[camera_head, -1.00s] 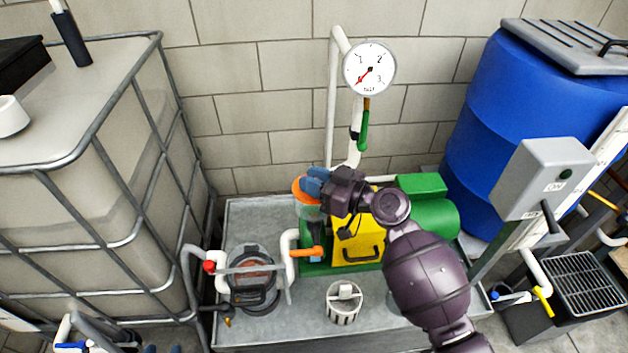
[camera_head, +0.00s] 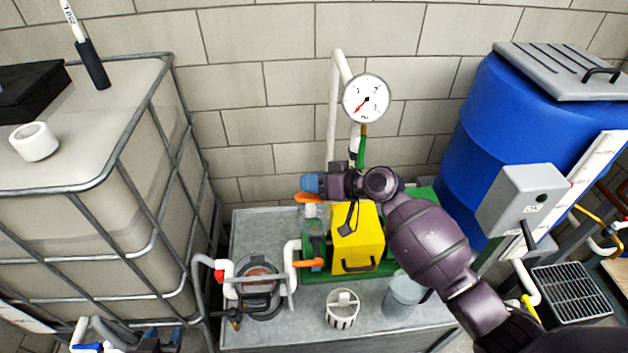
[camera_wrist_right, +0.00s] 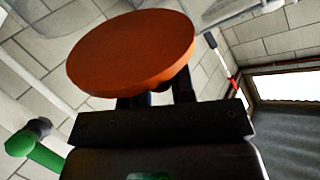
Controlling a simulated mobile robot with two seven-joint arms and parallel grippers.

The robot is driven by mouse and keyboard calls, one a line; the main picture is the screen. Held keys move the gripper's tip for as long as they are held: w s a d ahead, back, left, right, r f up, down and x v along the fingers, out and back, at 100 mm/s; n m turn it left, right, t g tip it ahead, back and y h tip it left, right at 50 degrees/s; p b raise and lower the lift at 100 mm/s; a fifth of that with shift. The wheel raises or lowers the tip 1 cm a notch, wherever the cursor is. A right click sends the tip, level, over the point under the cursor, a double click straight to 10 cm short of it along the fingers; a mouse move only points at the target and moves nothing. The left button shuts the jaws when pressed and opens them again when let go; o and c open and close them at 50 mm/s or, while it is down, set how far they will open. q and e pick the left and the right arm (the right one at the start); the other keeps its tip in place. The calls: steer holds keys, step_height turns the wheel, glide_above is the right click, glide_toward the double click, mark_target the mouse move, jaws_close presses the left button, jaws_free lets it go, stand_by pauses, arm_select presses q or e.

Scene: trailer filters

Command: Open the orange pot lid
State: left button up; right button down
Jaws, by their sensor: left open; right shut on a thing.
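The orange pot lid (camera_head: 306,197) is a flat round disc, seen nearly edge-on in the head view and large in the right wrist view (camera_wrist_right: 132,50). My right gripper (camera_head: 312,184) is shut on the lid, with the fingers meeting its near side in the wrist view. The lid appears raised above the pot's top, but the exact gap is unclear. My left gripper (camera_head: 152,338) is open at the bottom left edge, partly cut off and away from the pot.
A yellow box (camera_head: 357,232) stands right of the pot, under my right arm. The pressure gauge (camera_head: 366,98) and its pipe rise behind. A white basket (camera_head: 342,308) and round strainer housing (camera_head: 260,284) occupy the front of the grey tray (camera_head: 262,222). A caged tank stands left.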

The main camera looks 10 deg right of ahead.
stand_by(0.3)
steer(key=c, duration=0.9)
jaws_free()
steer(key=shift+c, duration=0.2)
steer(key=b+v, duration=0.1)
steer(key=v, duration=0.9)
steer(key=shift+d, duration=0.3)
steer(key=shift+s+r, duration=0.15)
